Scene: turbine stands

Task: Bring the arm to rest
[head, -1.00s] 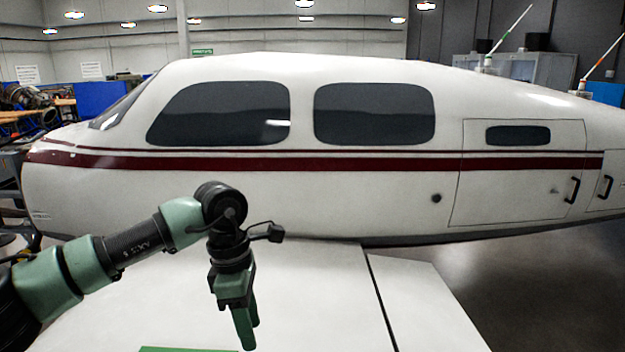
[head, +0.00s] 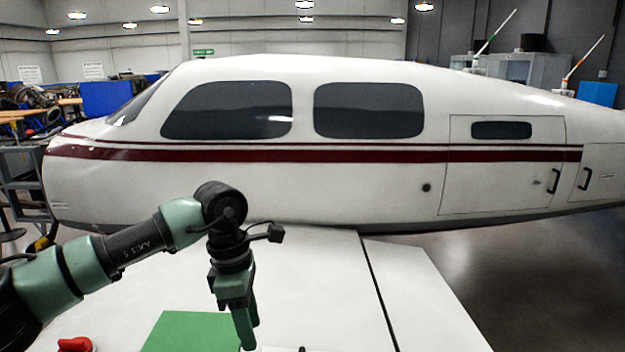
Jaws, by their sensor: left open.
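My left arm comes in from the left with green and black links. Its left gripper (head: 247,338) points down over the white wing, in front of the aircraft body. It is open, and I see nothing held in it. The fingers are seen nearly edge-on, so the gap between them barely shows. My right gripper is not in the view.
The white aircraft fuselage (head: 300,195) with a red stripe spans the view behind the wing (head: 320,270). A green sheet (head: 185,330) and a red object (head: 76,344) lie at the bottom. Grey floor (head: 540,270) is clear at the right.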

